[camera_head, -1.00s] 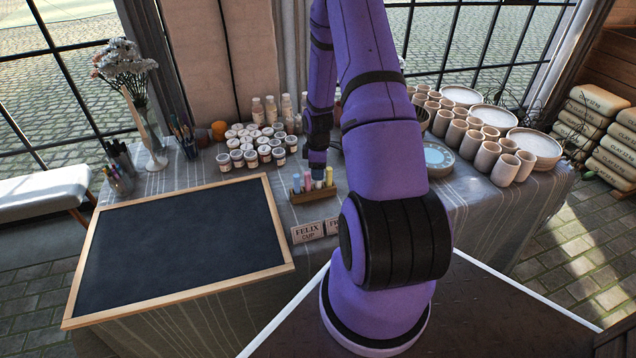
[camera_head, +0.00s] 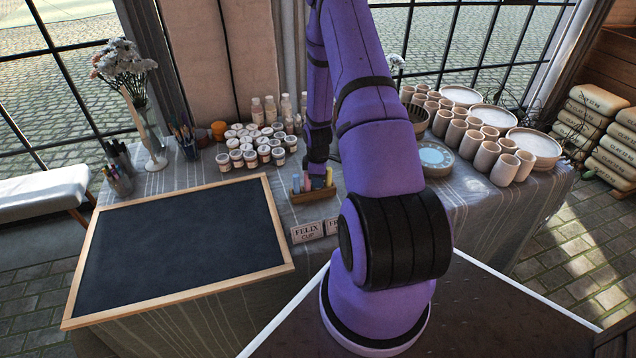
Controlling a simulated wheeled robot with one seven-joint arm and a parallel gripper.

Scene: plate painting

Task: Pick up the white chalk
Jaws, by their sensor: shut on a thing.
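A small wooden chalk holder (camera_head: 313,196) stands on the cloth-covered table, to the right of the blackboard. Blue chalk (camera_head: 296,184), pink chalk (camera_head: 307,183) and yellow chalk (camera_head: 329,177) stand upright in it. My gripper (camera_head: 317,172) points down over the holder, between the pink and yellow chalks. It is shut on the white chalk (camera_head: 317,184), a pale piece just under the fingers, still at the holder. The fingers are small and dark here, and the chalk's upper part is hidden by them.
A framed blackboard (camera_head: 180,240) fills the left of the table. Paint jars (camera_head: 250,158) stand behind the holder, and name cards (camera_head: 307,232) in front. Clay cups (camera_head: 487,157) and plates (camera_head: 533,146) stand at the right. A flower vase (camera_head: 150,140) is at the back left.

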